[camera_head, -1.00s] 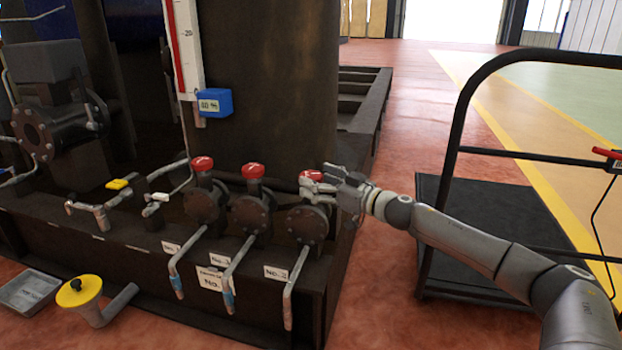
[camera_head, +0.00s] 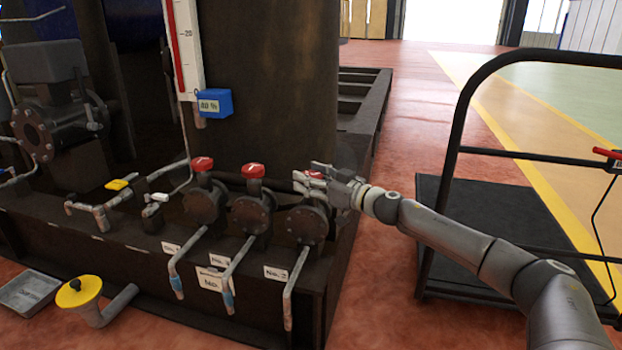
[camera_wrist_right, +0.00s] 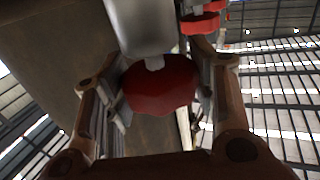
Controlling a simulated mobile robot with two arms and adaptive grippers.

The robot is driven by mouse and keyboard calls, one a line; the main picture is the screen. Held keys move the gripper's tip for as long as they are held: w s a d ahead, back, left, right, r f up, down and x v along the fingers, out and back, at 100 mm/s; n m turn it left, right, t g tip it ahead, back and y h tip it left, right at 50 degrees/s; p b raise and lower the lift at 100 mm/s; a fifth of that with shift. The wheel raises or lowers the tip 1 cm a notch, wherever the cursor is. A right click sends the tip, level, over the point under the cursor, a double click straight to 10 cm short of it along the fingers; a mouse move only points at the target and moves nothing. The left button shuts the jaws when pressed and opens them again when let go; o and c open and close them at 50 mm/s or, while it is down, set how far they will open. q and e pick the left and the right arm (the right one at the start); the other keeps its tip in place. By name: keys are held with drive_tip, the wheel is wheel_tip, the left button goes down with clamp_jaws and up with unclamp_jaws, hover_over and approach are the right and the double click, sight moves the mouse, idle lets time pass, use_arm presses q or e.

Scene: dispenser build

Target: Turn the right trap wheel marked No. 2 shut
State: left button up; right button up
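The right trap wheel (camera_head: 316,174), a small red handwheel, tops the rightmost of three dark flanged valves, above a plate reading No. 2 (camera_head: 276,273). My right gripper (camera_head: 307,178) reaches it from the right, with its fingers around the wheel and partly hiding it. In the right wrist view the red wheel (camera_wrist_right: 160,88) lies between the two spread fingers of my right gripper (camera_wrist_right: 163,92). The fingers are very close to its sides; firm contact on both cannot be made out. My left gripper is not in view.
Two similar red wheels, the middle one (camera_head: 253,171) and the left one (camera_head: 202,163), stand left of it. Bent pipes hang below the valves. A black cart (camera_head: 480,225) stands at the right. A yellow-topped part (camera_head: 80,292) and a grey tray (camera_head: 28,293) lie at front left.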

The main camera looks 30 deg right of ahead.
drive_tip(key=c, duration=0.3)
